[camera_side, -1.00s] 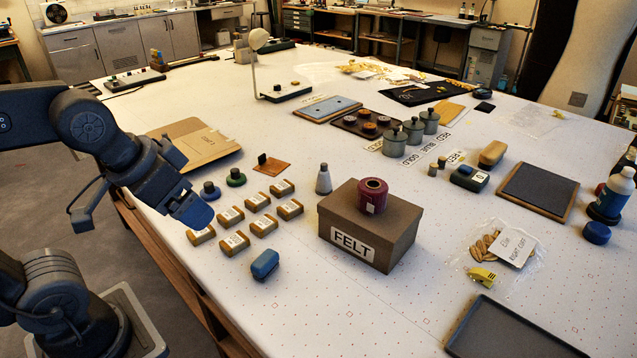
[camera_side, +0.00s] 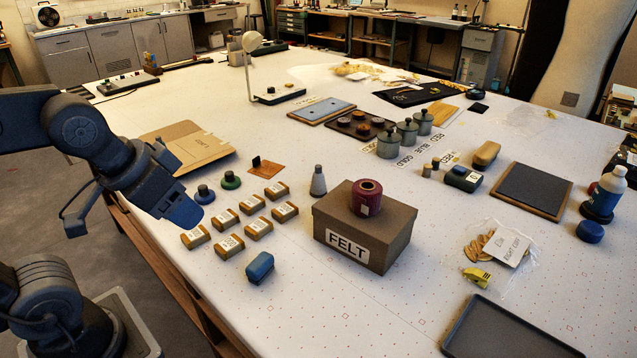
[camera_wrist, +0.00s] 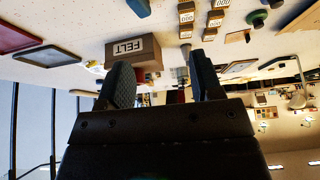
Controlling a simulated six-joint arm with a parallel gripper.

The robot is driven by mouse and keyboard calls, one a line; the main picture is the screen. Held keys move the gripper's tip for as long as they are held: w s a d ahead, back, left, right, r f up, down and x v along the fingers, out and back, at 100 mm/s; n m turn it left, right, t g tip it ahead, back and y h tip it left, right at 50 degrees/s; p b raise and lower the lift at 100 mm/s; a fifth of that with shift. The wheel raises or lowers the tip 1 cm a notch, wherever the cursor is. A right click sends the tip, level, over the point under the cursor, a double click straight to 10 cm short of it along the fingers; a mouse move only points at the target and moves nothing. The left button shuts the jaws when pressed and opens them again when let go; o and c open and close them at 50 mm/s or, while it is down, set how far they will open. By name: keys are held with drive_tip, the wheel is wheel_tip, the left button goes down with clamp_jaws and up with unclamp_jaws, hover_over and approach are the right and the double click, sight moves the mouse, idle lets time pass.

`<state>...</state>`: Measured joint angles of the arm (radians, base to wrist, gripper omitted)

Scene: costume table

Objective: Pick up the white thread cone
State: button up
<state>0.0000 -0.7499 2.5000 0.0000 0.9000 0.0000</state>
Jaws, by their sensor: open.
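My gripper (camera_side: 188,214) is at the left of the side view, above the table's left edge, well apart from the cone. In the wrist view my gripper (camera_wrist: 160,72) shows two dark fingers spread apart. It is open, and nothing is held.
The brown FELT box (camera_side: 365,228) carries a maroon thread spool (camera_side: 367,196), close right of the cone. Several small labelled blocks (camera_side: 252,203) lie between my gripper and the cone. A blue block (camera_side: 260,267) lies in front. Blue and green knobbed pieces (camera_side: 230,180) stand behind.

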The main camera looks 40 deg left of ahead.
drive_tip(key=w+a+r+n, duration=0.15)
drive_tip(key=w+r, duration=0.25)
drive_tip(key=w, duration=0.8)
drive_tip(key=n+g+y, duration=0.1)
drive_tip(key=n+y, duration=0.1)
drive_tip(key=n, duration=0.1)
approach(318, 167)
drive_tip(key=shift+g, duration=0.3)
drive_tip(key=x, duration=0.5)
drive_tip(key=shift+w+a+f, duration=0.1)
drive_tip(key=shift+w, duration=0.25)
drive_tip(key=shift+x, duration=2.8)
drive_tip(key=shift+c, duration=0.4)
